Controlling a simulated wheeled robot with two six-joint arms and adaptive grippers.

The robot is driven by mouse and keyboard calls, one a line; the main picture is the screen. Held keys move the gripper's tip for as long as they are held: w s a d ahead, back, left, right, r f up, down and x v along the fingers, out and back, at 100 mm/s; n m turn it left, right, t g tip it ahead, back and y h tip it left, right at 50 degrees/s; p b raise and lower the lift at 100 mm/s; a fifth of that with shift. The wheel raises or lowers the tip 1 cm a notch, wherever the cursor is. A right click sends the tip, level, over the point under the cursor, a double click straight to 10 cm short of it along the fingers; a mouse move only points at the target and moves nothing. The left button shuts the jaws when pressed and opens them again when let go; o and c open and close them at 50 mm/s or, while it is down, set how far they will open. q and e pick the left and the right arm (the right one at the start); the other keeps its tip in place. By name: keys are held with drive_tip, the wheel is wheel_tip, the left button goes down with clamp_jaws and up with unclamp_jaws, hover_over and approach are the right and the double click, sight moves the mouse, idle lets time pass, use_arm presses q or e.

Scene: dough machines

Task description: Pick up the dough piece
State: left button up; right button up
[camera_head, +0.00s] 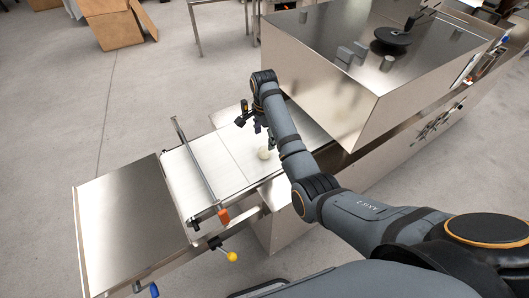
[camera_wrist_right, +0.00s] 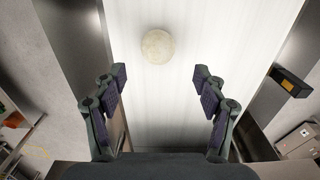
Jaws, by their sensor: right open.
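The dough piece (camera_wrist_right: 158,46) is a pale round ball lying on the white conveyor belt (camera_wrist_right: 160,120). In the head view the dough piece (camera_head: 263,153) shows small on the belt (camera_head: 215,160), just below my right gripper. My right gripper (camera_wrist_right: 158,82) is open and empty. In the wrist view the ball lies beyond its two fingertips, roughly centred between them and not touched. In the head view my right gripper (camera_head: 256,122) hangs over the belt with its fingers partly hidden by the arm. My left gripper is not in view.
A large steel machine housing (camera_head: 350,80) stands right of the belt. A metal guard bar (camera_head: 195,160) crosses the belt, with a steel plate (camera_head: 125,215) beyond it at left. A yellow knob (camera_head: 232,257) sticks out in front. Cardboard boxes (camera_head: 115,25) stand far back on open floor.

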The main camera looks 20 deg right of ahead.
sight(264, 148)
drive_tip(key=shift+f, duration=0.85)
drive_tip(key=shift+s+f+p, duration=0.1)
drive_tip(key=shift+f+p, duration=0.25)
drive_tip(key=shift+p, duration=0.1)
wheel_tip(264, 148, down, 4)
drive_tip(key=shift+s+p, duration=0.15)
drive_tip(key=shift+p, duration=0.5)
drive_tip(key=shift+f, duration=0.3)
drive_tip(key=shift+a, duration=0.1)
drive_tip(key=c, duration=1.2)
drive_tip(key=shift+r, duration=0.1)
drive_tip(key=shift+r, duration=0.45)
drive_tip(key=s+d+r+p, duration=0.1)
drive_tip(key=s+r+p, duration=0.1)
drive_tip(key=s+r, duration=0.2)
drive_tip(key=s+d+r+p, duration=0.1)
drive_tip(key=s+r+p, duration=0.1)
drive_tip(key=s+r, duration=0.2)
drive_tip(key=s+d+r+p, duration=0.2)
drive_tip(key=s+r, duration=0.2)
drive_tip(key=s, duration=0.1)
drive_tip(key=shift+s, duration=0.2)
